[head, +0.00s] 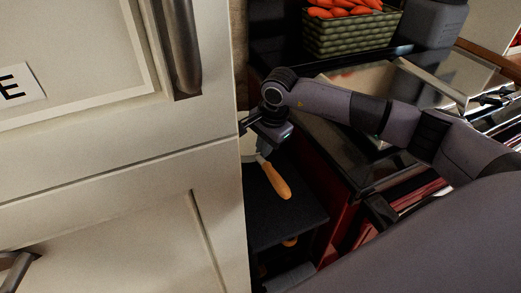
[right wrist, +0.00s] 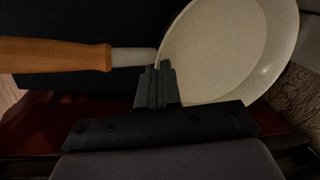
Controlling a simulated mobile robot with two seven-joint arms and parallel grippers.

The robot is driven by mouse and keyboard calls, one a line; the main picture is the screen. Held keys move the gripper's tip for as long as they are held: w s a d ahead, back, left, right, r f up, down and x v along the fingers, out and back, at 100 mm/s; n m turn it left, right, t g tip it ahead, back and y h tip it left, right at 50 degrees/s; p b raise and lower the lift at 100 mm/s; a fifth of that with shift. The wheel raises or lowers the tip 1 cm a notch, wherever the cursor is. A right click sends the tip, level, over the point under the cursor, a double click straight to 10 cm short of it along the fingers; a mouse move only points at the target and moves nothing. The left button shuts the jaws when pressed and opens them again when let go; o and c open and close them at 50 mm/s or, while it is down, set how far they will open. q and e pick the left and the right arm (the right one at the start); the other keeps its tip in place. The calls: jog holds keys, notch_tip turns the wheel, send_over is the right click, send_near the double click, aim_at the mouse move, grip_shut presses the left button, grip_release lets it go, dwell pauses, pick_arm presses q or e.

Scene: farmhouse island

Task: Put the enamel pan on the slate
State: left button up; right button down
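The enamel pan shows in the head view by its wooden handle (head: 275,180) and a sliver of its pale body. The rest is hidden by the white cabinet and my right gripper (head: 262,138). In the right wrist view the pan's cream bowl (right wrist: 225,50) is at the upper right, its handle pointing left. My right gripper (right wrist: 155,68) is shut on the pan's rim beside the handle joint. A dark flat surface (head: 283,212) lies below the handle; I cannot tell whether it is the slate, or whether the pan touches it. My left gripper is not in view.
A white cabinet (head: 110,180) with metal handles fills the left side. A black-topped red stove (head: 345,165) stands to the right, under my right arm. A green basket of carrots (head: 350,32) is at the back. Another orange piece (head: 290,241) shows below the dark surface.

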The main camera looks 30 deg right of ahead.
notch_tip(320, 180, down, 3)
jog(key=shift+s+r+b, duration=0.1)
jog(key=shift+b, duration=0.75)
jog(key=shift+f, duration=0.3)
jog(key=shift+r, duration=0.1)
jog(key=shift+f, duration=0.2)
jog(key=c, duration=1.3)
grip_release()
jog(key=shift+c, duration=0.2)
